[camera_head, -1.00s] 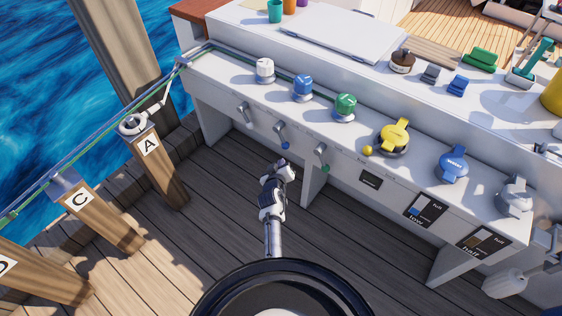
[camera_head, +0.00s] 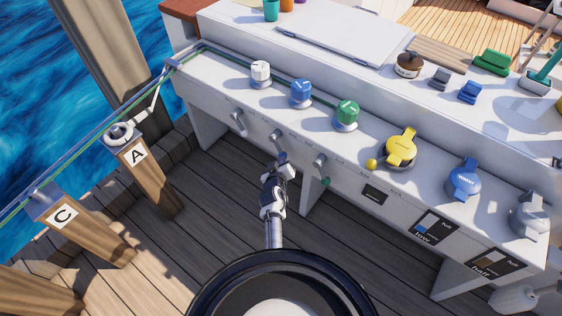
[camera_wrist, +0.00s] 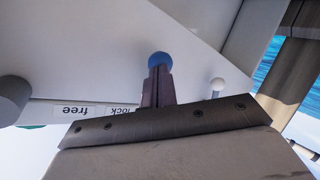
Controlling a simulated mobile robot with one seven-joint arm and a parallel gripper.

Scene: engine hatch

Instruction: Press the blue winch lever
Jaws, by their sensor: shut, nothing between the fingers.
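The blue winch lever (camera_head: 275,137) is on the front panel of the white console. Its upper part shows in the head view, while its blue ball end is hidden there behind my gripper (camera_head: 282,159). In the wrist view the blue ball (camera_wrist: 159,60) shows just past the tips of my gripper (camera_wrist: 158,76). My gripper is shut with nothing between its fingers. Its tips are at or very near the ball; I cannot tell if they touch.
A white-knobbed lever (camera_wrist: 217,84) is beside the blue one, and a green-balled lever (camera_head: 321,166) is to its right. White (camera_head: 260,73), blue (camera_head: 301,93) and green (camera_head: 347,114) winches stand on the console (camera_head: 210,80). The wooden deck (camera_head: 370,245) is open below.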

